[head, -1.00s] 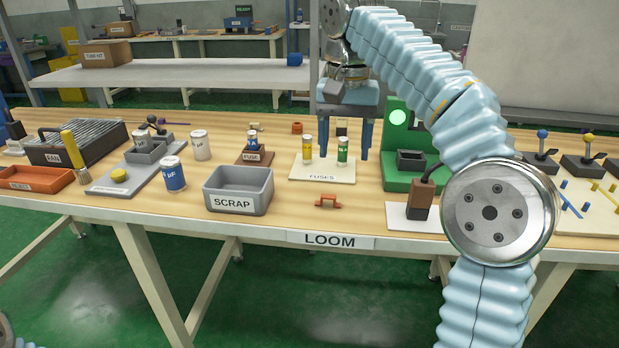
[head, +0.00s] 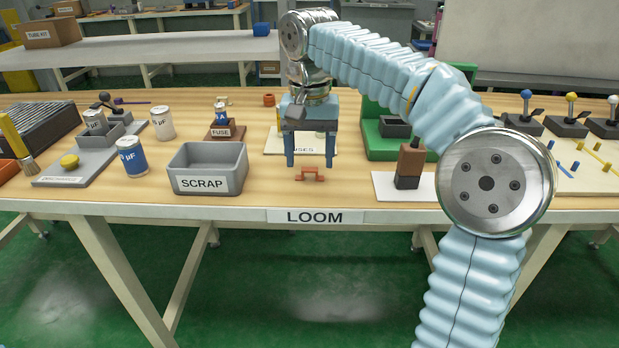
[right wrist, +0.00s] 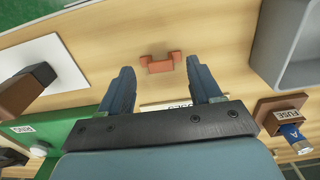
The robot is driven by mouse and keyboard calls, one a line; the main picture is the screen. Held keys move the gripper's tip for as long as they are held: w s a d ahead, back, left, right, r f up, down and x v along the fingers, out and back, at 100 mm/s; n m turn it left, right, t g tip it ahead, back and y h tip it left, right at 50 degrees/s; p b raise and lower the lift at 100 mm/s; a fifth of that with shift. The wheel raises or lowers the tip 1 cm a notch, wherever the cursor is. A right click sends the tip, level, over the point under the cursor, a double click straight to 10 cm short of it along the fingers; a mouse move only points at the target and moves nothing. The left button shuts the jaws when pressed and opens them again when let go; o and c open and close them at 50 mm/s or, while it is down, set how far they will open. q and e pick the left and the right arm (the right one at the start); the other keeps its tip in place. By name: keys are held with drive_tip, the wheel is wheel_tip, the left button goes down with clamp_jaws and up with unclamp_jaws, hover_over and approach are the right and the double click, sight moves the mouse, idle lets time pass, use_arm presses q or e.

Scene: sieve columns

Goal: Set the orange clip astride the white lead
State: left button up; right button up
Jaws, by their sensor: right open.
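The orange clip (head: 312,174) lies on the wooden bench near its front edge; it also shows in the right wrist view (right wrist: 160,65). My right gripper (head: 309,162) is open and empty, pointing down just behind the clip in the head view. In the right wrist view its two fingers (right wrist: 160,75) are spread, with the clip between and slightly beyond the tips, apart from both. I cannot make out the white lead; a pale board (head: 590,170) at the right carries blue and yellow leads and is cut off by the picture edge. My left gripper is out of view.
A grey SCRAP bin (head: 208,160) stands left of the clip. A brown block (head: 410,165) on a white sheet and a green stand (head: 385,150) stand to the right. The FUSES board (head: 273,142) is partly hidden behind my gripper. Bare bench surrounds the clip.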

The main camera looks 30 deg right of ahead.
sight(308, 170)
wheel_tip(308, 170, down, 3)
drive_tip(key=shift+r, duration=0.15)
drive_tip(key=c, duration=1.1)
drive_tip(key=shift+r, duration=0.15)
